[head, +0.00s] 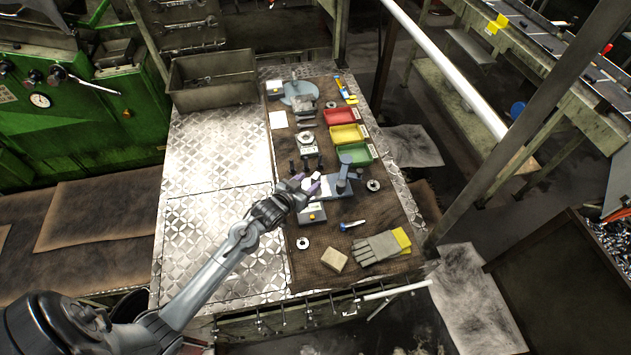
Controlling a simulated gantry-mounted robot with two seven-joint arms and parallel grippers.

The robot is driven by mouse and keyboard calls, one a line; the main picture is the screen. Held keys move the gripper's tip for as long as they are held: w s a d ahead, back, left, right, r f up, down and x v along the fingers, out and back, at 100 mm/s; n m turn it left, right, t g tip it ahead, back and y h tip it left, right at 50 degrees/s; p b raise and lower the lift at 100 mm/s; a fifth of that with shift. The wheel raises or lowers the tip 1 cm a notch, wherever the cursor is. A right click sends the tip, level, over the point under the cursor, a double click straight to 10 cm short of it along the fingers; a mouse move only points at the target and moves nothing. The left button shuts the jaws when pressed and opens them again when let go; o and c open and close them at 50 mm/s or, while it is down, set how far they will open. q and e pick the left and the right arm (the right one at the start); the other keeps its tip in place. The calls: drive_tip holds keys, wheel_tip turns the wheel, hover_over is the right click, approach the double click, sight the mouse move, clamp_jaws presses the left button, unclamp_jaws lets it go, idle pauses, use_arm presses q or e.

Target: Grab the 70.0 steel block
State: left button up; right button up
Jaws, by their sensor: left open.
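My left gripper (306,183) reaches over the brown mat (345,280) on the workbench, with its purple-tipped fingers apart. A small pale silvery block (311,184) shows between or just below the fingertips; I cannot tell whether they touch it. No 70.0 marking is readable, so I cannot tell whether this is the named steel block. A grey-blue measuring device (341,185) stands right beside the fingers. My gripper and wrist hide part of the mat there. My right gripper is not in view.
Red (340,116), yellow (347,134) and green (354,153) trays stand behind. A small instrument (312,213) sits just below the gripper. A tan block (335,260) and gloves (377,249) lie in front. The metal plate (205,190) at left is clear; a steel bin (212,95) stands behind it.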

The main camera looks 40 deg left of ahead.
sight(313, 179)
use_arm(q)
drive_tip(key=shift+p+x, duration=0.3)
drive_tip(key=shift+x, duration=2.5)
drive_tip(key=shift+f, duration=0.15)
clamp_jaws()
